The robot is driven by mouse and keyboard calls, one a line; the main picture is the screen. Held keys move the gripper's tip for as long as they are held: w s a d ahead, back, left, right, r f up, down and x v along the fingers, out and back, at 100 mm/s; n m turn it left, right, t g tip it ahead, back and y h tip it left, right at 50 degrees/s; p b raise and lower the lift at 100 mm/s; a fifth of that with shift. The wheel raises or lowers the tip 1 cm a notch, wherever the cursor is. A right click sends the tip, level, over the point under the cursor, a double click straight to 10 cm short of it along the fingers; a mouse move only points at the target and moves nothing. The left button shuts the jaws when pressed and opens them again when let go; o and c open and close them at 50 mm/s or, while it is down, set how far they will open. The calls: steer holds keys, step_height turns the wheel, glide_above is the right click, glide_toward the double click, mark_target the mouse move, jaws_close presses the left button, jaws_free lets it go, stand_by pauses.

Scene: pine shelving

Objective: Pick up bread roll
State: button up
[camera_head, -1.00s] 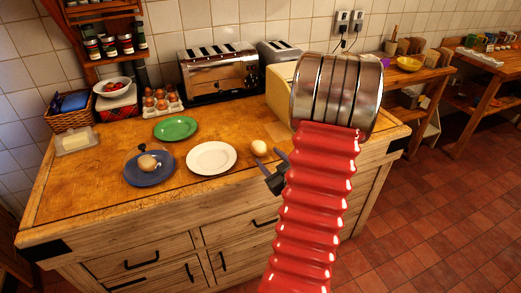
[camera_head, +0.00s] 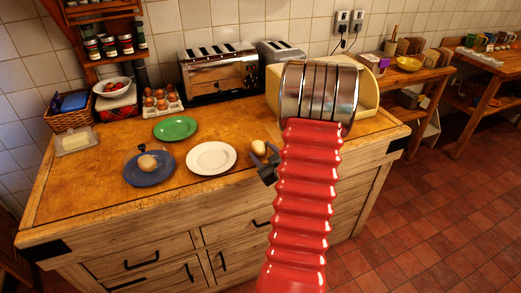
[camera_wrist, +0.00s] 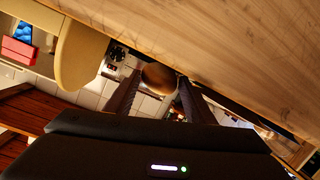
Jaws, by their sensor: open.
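A small pale round bread roll (camera_head: 258,146) lies near the front edge of the wooden counter, right of the white plate. In the wrist view the roll (camera_wrist: 159,76) appears brown, between and just beyond the fingertips. My gripper (camera_head: 265,159) is open, close in front of the roll at the counter edge. In the wrist view its two dark fingers (camera_wrist: 158,88) stand apart with the roll in the gap. I cannot tell whether either finger touches it. Another roundish, roll-like item (camera_head: 147,162) sits on the blue plate (camera_head: 165,177).
A white plate (camera_head: 211,158) lies just left of the roll, with a green plate (camera_head: 175,128) behind. An egg tray (camera_head: 161,102), toaster (camera_head: 217,75) and cream bread bin (camera_head: 370,91) stand at the back. The counter's front left is clear. My red arm hides part of the right side.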

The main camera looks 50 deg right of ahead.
steer(key=shift+c, duration=0.5)
steer(key=c, duration=0.6)
